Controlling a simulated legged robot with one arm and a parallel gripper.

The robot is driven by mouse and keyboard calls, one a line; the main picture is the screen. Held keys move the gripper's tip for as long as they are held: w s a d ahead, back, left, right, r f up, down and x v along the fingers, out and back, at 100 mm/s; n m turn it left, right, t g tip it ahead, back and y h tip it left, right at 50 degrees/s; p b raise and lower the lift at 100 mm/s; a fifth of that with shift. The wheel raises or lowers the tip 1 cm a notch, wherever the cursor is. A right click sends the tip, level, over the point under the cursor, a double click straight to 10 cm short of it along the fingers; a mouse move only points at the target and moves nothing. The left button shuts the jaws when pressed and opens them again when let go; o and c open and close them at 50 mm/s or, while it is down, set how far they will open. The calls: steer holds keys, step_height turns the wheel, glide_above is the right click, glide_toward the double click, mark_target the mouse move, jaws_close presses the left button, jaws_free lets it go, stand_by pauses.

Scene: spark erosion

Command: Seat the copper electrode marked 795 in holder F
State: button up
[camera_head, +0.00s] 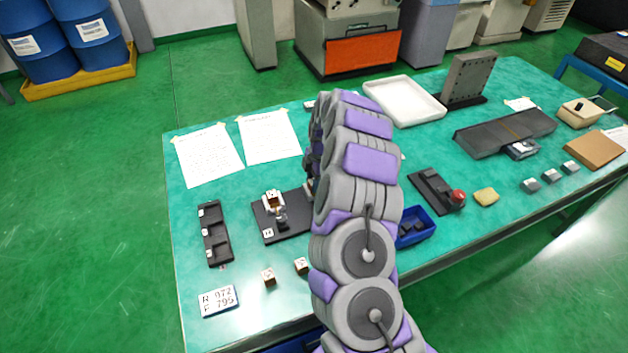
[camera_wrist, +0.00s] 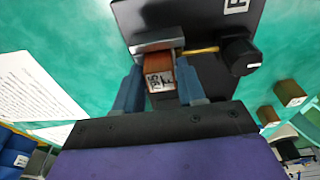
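In the wrist view, a copper electrode (camera_wrist: 160,72) with a marked pale end face stands in the grey jaw of a holder (camera_wrist: 150,45). Its marking is too blurred to read surely. The holder's dark plate (camera_wrist: 195,22) bears a label that looks like F. A brass rod and black knob (camera_wrist: 239,57) are on its right. My gripper's blue fingers (camera_wrist: 160,88) flank the electrode closely; whether both touch it is unclear. In the head view my arm hides the gripper. Another holder plate (camera_head: 265,229) carries a pale-faced block (camera_head: 273,200).
Two small blocks (camera_head: 268,277) (camera_head: 302,265) lie near the front edge. A black slotted rack (camera_head: 215,248) and a sign (camera_head: 219,300) reading R 972, F 795 are at the left. A blue bin (camera_head: 417,228) and a red-button box (camera_head: 437,190) are right of my arm.

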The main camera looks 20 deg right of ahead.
steer(key=o, duration=0.4)
steer(key=shift+o, duration=0.2)
step_height(320, 180, up, 17)
steer(key=d+p, duration=0.2)
steer(key=p, duration=0.1)
steer(key=shift+s+d, duration=0.15)
steer(key=shift+d, duration=0.2)
